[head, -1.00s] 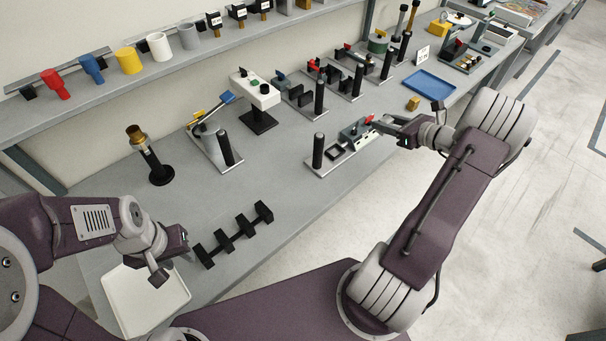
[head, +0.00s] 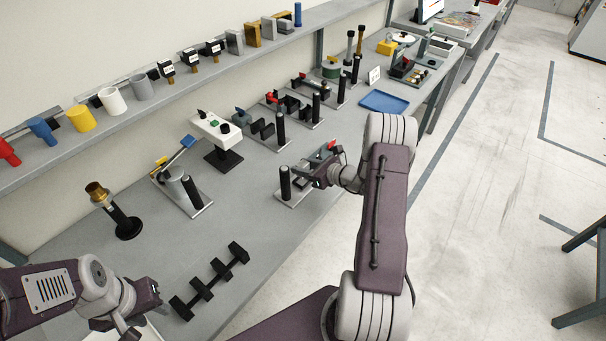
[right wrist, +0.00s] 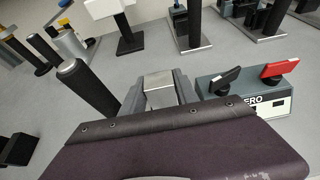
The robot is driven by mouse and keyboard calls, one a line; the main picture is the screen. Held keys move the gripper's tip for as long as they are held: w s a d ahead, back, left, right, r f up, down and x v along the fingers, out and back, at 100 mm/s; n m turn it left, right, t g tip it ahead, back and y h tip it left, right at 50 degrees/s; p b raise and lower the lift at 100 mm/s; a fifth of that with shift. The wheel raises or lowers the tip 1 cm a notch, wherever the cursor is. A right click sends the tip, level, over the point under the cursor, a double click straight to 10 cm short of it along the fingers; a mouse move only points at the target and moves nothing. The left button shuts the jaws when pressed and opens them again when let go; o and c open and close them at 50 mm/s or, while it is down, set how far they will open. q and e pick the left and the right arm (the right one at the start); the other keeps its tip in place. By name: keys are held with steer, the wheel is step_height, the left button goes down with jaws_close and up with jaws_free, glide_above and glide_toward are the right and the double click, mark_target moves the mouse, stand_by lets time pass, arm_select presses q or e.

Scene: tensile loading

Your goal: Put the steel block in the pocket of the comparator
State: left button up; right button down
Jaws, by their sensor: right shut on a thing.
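The steel block (right wrist: 158,82) is a light grey block between the two fingers of my right gripper (right wrist: 158,95), which is shut on it. In the head view this gripper (head: 310,178) is over the comparator, just right of its black post (head: 285,183). The comparator's base plate (head: 288,203) is partly covered by the gripper. Its ZERO housing (right wrist: 245,90), with a black lever and a red lever (right wrist: 280,69), is right of the block. The pocket is hidden, and I cannot tell whether the block touches it. My left gripper (head: 148,303) is at the lower left, its fingers unclear.
A black rack (head: 210,280) lies on the near bench. A blue tray (head: 384,101) lies farther along. Several fixtures with black posts stand behind the comparator, including a white-headed stand (head: 215,128). A shelf with cups and blocks runs along the wall.

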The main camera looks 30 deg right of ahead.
step_height(320, 180, down, 4)
steer(key=shift+a+r, duration=0.1)
steer(key=shift+r, duration=0.05)
steer(key=shift+s+f, duration=0.1)
steer(key=shift+f, duration=0.1)
steer(key=c, duration=0.9)
jaws_free()
